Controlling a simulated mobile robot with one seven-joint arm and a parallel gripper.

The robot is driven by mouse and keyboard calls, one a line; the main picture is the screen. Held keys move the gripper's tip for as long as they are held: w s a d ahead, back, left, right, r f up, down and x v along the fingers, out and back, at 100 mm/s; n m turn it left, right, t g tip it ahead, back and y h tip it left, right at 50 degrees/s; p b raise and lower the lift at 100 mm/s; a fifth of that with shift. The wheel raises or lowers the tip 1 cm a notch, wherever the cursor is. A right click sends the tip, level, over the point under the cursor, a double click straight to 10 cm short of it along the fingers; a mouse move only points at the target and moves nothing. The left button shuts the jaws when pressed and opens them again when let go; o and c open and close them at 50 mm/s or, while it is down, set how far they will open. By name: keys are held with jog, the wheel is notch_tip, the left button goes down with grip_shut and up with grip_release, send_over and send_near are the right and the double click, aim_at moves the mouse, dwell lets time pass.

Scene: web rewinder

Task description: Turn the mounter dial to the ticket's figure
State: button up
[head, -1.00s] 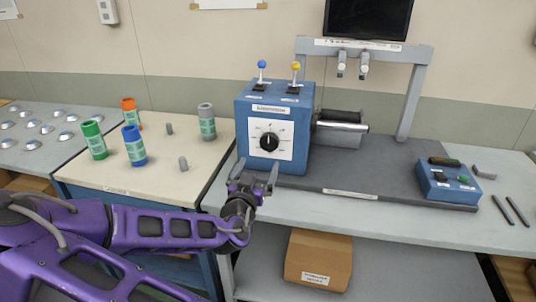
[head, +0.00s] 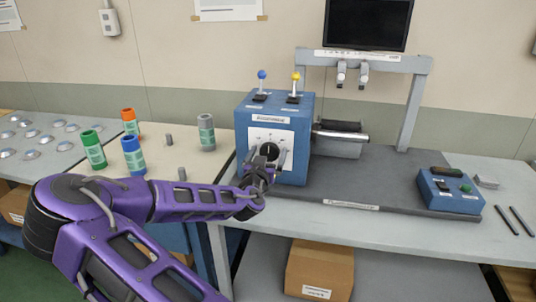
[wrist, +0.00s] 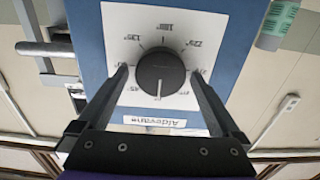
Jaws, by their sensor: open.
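The mounter dial (wrist: 160,74) is a round black knob on a white scale plate (wrist: 112,48) marked in degrees. In the upside-down wrist view its white pointer line points to the bottom of the picture. In the head view the dial (head: 269,151) sits on the front of a blue box (head: 300,160), partly covered by my gripper (head: 266,166). My gripper (wrist: 159,72) is open, with one finger on each side of the dial. Gaps show between fingers and knob. No readable ticket figure shows; wall papers (head: 229,8) are too small to read.
Two levers, blue-topped (head: 262,75) and yellow-topped (head: 296,77), stand on the box. A roller (head: 342,137) sticks out to its right. Coloured cylinders, such as a green one (head: 93,150), stand on the left bench. A small control box (head: 449,192) is at right.

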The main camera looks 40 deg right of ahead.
jog(key=c, duration=1.3)
jog(key=shift+n, duration=0.4)
jog(key=n, duration=0.3)
jog(key=shift+n, duration=0.3)
jog(key=shift+w+a+f+n, duration=0.1)
jog(key=shift+a+n, duration=0.05)
jog(key=shift+n, duration=2.05)
jog(key=o, duration=1.3)
